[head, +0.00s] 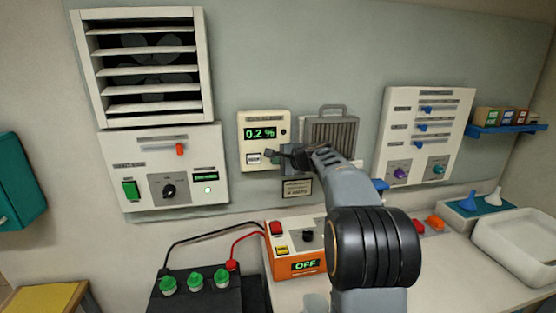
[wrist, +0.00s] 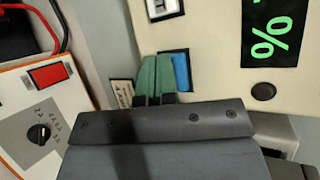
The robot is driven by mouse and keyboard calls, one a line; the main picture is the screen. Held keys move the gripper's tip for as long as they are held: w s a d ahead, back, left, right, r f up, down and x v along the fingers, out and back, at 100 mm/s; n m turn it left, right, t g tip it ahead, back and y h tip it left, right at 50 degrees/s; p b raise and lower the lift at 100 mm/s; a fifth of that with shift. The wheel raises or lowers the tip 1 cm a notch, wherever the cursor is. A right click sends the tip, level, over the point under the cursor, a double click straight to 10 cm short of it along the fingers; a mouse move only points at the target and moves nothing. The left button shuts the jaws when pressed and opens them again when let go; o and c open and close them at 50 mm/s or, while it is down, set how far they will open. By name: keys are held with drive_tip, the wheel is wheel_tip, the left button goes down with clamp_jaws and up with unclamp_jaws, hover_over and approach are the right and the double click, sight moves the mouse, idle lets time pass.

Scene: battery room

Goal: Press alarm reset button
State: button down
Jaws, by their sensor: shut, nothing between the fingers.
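The cream gas panel (head: 246,122) on the wall has a green "0.2 %" display (head: 264,133). In the wrist view the panel (wrist: 212,70) shows turned on its side, with a blue square button (wrist: 181,70) and a round dark knob or lamp (wrist: 263,92). My gripper (head: 276,160) is at the panel's lower right in the head view and hides that corner. In the wrist view its green fingers (wrist: 156,62) are shut and empty, right beside the blue button. I cannot tell whether they touch the panel. No reset lettering is readable.
A grey ribbed box (head: 331,130) is right of the panel, and a louvred vent (head: 143,65) is upper left. An orange-and-white charger (head: 296,250) reading OFF stands below. A switch panel (head: 425,130) is on the right. The wall below the vent carries a control box (head: 163,170).

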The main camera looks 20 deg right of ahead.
drive_tip(key=shift+s+a+b, duration=0.15)
drive_tip(key=shift+s+b, duration=0.2)
drive_tip(key=shift+s, duration=0.25)
